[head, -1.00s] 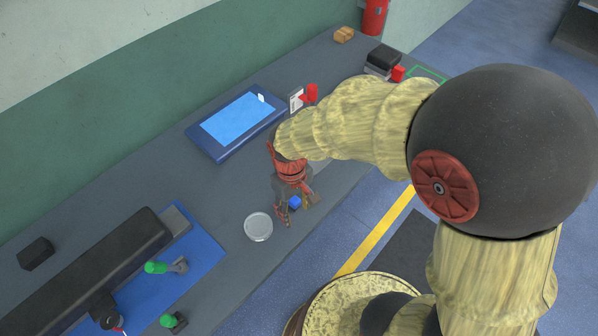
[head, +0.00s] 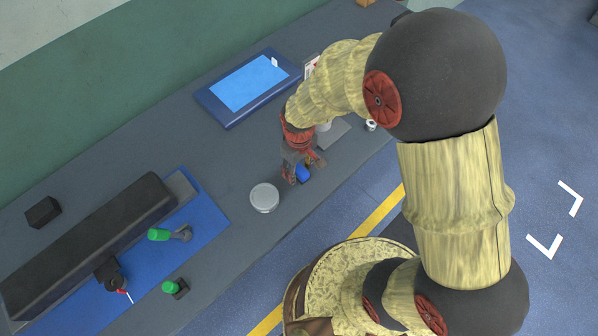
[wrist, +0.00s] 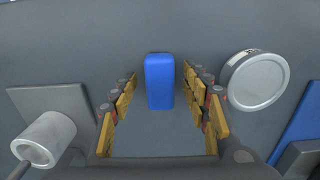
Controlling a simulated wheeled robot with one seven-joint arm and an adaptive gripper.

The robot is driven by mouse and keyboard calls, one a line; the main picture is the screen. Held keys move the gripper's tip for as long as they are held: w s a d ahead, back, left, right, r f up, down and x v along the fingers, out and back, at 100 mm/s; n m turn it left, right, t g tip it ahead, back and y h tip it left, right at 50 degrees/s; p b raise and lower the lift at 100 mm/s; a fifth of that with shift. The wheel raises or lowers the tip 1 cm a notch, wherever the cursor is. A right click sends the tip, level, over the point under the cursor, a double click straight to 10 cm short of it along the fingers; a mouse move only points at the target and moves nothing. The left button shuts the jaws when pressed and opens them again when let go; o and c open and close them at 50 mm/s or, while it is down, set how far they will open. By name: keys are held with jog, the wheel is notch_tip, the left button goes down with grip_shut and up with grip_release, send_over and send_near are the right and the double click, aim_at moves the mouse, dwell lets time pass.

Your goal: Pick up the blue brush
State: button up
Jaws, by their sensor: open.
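The blue brush (wrist: 159,82) shows in the wrist view as an upright blue block shape between the two fingers of my open gripper (wrist: 160,95). Gaps show on both sides of it, so neither finger touches it. In the head view the blue brush (head: 303,174) is partly hidden by my gripper (head: 303,172), which is low over the grey bench near its front edge. Any bristles are not visible.
A round silver tin (head: 264,197) stands close by; it also shows at right in the wrist view (wrist: 258,80). A white cylinder (wrist: 44,139) on a grey plate (wrist: 55,103) is on the other side. A blue tray (head: 249,84) lies behind.

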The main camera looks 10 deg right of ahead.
jog(key=shift+f, duration=0.4)
jog(key=shift+c, duration=0.9)
grip_shut()
